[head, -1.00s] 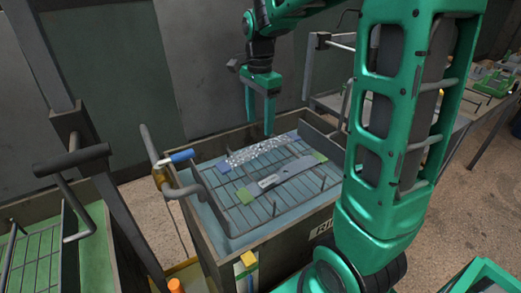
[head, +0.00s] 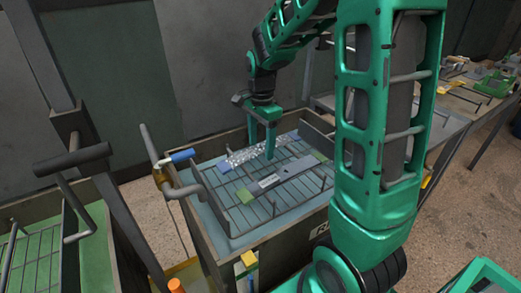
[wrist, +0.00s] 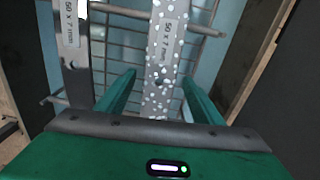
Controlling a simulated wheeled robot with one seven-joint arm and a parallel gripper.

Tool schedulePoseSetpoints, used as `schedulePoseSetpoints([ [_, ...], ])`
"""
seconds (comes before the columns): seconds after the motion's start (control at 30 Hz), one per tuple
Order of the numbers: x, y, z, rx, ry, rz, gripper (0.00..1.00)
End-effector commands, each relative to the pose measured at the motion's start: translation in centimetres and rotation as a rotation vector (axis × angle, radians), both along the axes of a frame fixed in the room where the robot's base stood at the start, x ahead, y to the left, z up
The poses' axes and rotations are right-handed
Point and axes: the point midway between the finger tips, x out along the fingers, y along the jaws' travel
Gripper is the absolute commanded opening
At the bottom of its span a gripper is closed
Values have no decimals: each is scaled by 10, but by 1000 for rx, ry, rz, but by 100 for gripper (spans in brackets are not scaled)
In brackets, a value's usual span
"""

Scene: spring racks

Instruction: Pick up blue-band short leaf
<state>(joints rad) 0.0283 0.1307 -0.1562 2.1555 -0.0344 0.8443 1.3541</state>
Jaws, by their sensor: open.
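A speckled grey leaf (head: 245,156) with a blue end (head: 224,167) lies on the wire rack in the bin. In the wrist view this speckled leaf (wrist: 163,62) carries a "50 x 7 mm" label and runs between my fingers; its blue end is out of that view. My gripper (head: 261,148) is open, pointing down over the leaf, one finger on each side; it also shows in the wrist view (wrist: 158,80). I cannot tell the exact height of the fingertips. A plain grey leaf (head: 286,173) with green ends lies beside it; it shows left in the wrist view (wrist: 73,40).
The bin (head: 270,240) has raised walls around the wire rack (head: 245,212), with upright rods near the leaves. A green-lined bin (head: 35,250) stands further left.

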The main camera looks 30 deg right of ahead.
Motion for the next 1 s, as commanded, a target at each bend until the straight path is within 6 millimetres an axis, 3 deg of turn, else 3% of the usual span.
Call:
schedulePoseSetpoints([
  [0.07,0,0,0,0,0,0,59],
  [0.3,0,0,0,0,0,0,3],
  [0.67,1,0,10,-1,-4,0,3],
  [1.0,2,-1,66,-2,-6,-1,3],
])
